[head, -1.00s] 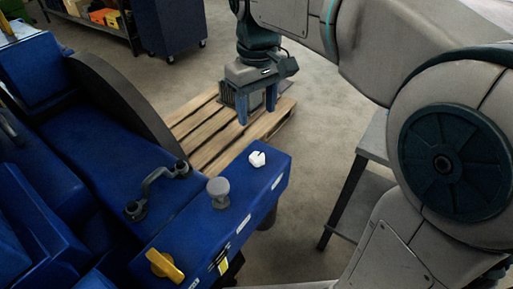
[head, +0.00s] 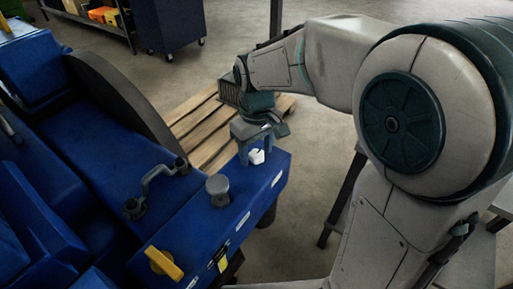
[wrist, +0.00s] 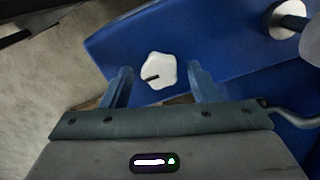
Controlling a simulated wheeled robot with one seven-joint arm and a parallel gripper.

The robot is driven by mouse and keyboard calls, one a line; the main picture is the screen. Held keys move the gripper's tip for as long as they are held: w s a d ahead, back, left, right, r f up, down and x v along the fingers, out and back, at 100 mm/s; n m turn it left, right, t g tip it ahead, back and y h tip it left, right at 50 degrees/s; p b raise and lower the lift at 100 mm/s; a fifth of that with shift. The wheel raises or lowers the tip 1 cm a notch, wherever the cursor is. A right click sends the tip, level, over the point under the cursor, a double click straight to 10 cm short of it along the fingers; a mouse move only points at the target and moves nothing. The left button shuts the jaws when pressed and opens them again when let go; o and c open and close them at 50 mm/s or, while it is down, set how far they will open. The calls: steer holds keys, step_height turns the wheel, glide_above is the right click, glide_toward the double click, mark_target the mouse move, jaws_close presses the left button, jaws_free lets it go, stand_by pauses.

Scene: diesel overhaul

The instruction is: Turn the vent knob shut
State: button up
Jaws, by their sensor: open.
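The white lobed knob (head: 256,156) sits on the top of the blue engine housing (head: 262,185), near its far end. In the wrist view the white knob (wrist: 159,71) shows a dark pointer line toward its lower left. My gripper (head: 257,152) is open just above the knob, pointing down. In the wrist view my gripper (wrist: 160,88) has its two blue fingers apart, one to each side of the knob and slightly nearer the camera's lower edge. I cannot tell whether a finger touches the knob.
A wooden pallet (head: 195,130) lies on the floor behind.

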steer(key=c, duration=1)
steer(key=m, duration=0.4)
steer(key=shift+m, duration=0.3)
steer(key=m, duration=0.4)
steer(key=shift+m, duration=0.3)
steer(key=m, duration=0.4)
steer(key=shift+r+m+b, duration=0.1)
steer(key=shift+m+b, duration=0.2)
steer(key=shift+m, duration=2.1)
